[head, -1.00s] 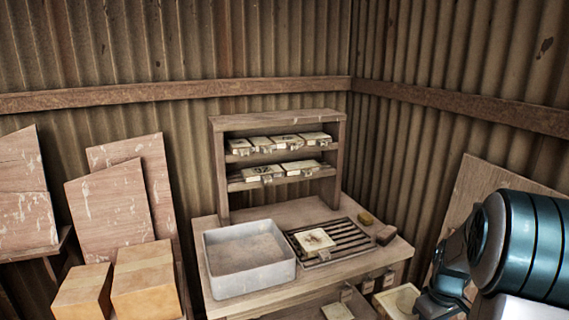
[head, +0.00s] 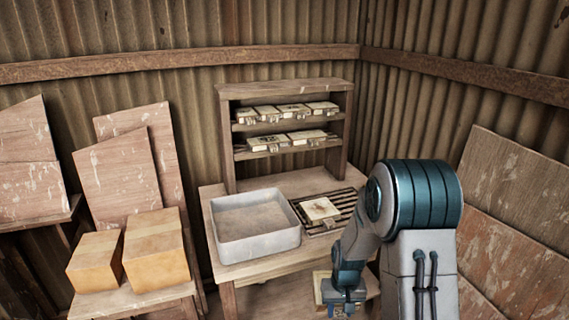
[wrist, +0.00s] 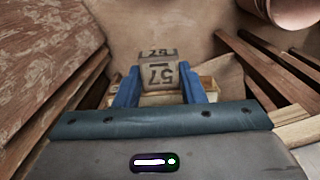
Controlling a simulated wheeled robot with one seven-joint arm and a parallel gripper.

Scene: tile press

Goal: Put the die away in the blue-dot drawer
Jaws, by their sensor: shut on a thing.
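My gripper (wrist: 158,88) is shut on a die in the wrist view. I cannot make out a blue dot or the blue-dot drawer in either view; my arm covers the right part of the bench front.
The wooden bench (head: 225,272) carries a grey tray (head: 262,250) and a slatted rack (head: 343,200) with a pale tile-like block (head: 320,208). A shelf unit (head: 228,150) behind holds several similar blocks. Cardboard boxes (head: 157,250) stand left; leaning boards (head: 510,190) are at right.

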